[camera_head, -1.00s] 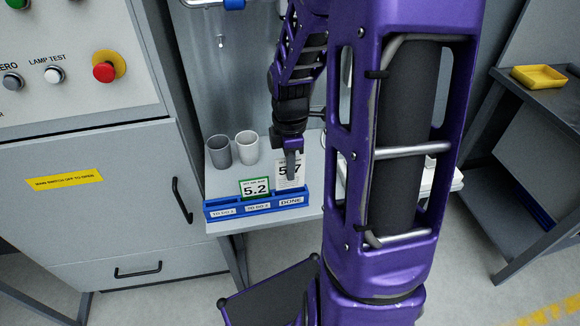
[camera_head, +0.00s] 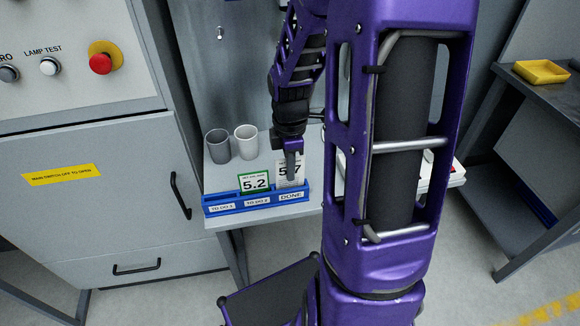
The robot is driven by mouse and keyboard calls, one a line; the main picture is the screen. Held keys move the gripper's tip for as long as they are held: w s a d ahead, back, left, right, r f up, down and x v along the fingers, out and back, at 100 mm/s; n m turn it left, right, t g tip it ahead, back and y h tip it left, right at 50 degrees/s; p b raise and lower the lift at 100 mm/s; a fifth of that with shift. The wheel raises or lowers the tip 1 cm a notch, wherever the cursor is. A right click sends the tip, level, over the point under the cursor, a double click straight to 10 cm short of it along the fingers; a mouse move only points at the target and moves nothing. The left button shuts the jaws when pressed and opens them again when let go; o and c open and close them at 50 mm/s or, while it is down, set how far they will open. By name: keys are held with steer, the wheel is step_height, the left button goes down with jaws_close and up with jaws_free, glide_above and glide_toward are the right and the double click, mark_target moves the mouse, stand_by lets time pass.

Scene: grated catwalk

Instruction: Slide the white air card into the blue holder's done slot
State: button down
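The blue holder (camera_head: 225,208) lies along the front of the grey shelf, with labels TO DO 1, TO DO 2 and DONE on its front. The white card (camera_head: 299,172), marked 5.7, stands upright at the right end, above the DONE label (camera_head: 291,195). Its lower edge meets the holder; I cannot tell how deep it sits. A green-bordered card (camera_head: 254,181), marked 5.2, stands in the middle slot.
A dark grey cup (camera_head: 218,146) and a light cup (camera_head: 246,142) stand behind the holder on the shelf (camera_head: 214,176). A control cabinet (camera_head: 110,210) with a red button (camera_head: 101,63) is at left. A yellow tray (camera_head: 541,73) sits on a dark cart at right.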

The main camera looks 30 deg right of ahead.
steer(key=shift+f+b, duration=0.75)
steer(key=shift+f, duration=0.6)
steer(key=c, duration=0.6)
jaws_free()
step_height(320, 180, up, 6)
steer(key=p, duration=0.5)
steer(key=shift+f, duration=0.15)
steer(key=shift+r+p, duration=0.8)
steer(key=shift+r, duration=0.4)
